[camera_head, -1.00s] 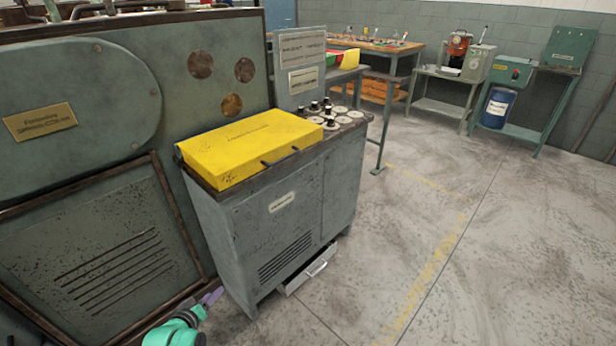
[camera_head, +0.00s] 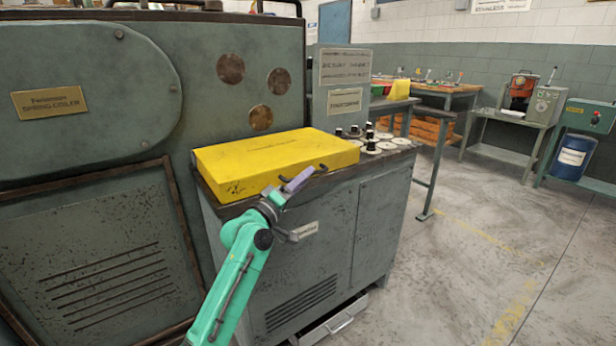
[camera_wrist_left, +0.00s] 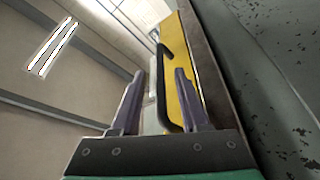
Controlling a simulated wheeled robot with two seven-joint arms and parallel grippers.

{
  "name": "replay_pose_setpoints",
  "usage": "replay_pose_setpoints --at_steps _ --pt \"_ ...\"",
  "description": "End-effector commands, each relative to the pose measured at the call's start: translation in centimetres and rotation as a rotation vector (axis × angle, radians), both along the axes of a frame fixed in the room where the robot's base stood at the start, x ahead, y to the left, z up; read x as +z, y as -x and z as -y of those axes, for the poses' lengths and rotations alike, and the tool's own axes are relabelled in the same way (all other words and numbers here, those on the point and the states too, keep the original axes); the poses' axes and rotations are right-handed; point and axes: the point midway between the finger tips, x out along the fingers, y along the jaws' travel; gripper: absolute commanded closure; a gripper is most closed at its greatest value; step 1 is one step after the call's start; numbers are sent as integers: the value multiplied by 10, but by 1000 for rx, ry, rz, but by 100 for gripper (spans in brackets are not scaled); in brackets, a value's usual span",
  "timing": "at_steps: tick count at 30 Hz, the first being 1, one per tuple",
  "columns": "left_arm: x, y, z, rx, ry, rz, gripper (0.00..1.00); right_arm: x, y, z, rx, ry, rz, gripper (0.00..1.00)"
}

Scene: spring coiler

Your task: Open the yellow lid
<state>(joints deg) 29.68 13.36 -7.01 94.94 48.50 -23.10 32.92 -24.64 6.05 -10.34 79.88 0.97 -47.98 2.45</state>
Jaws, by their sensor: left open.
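My left gripper (camera_head: 298,181) is just in front of the lid's front face, near the handles. In the left wrist view its two purple fingers (camera_wrist_left: 157,100) are apart. A black handle (camera_wrist_left: 164,85) shows between them, with the yellow lid (camera_wrist_left: 188,62) to the right. I cannot tell whether a finger touches the handle. My right gripper is not in view.
Black knobs and round dials (camera_head: 372,143) sit on the cabinet top right of the lid. A sign panel (camera_head: 341,82) stands behind. The large coiler housing (camera_head: 90,170) is at the left. A drawer (camera_head: 335,325) sticks out low down. The floor at right is clear.

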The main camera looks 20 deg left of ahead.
Motion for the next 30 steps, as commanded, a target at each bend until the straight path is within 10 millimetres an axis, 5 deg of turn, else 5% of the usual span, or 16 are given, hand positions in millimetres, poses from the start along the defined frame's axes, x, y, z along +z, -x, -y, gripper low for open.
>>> replay_pose_setpoints --at_steps 4,12,16,30 --pt "3 -17 6 2 -1 0 55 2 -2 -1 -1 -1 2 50" --pt "4 -19 7 1 -1 0 55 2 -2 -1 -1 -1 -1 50" --pt "3 -19 7 1 -1 0 100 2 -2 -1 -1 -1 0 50" --pt "3 -19 7 2 -1 -1 100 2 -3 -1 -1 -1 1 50"
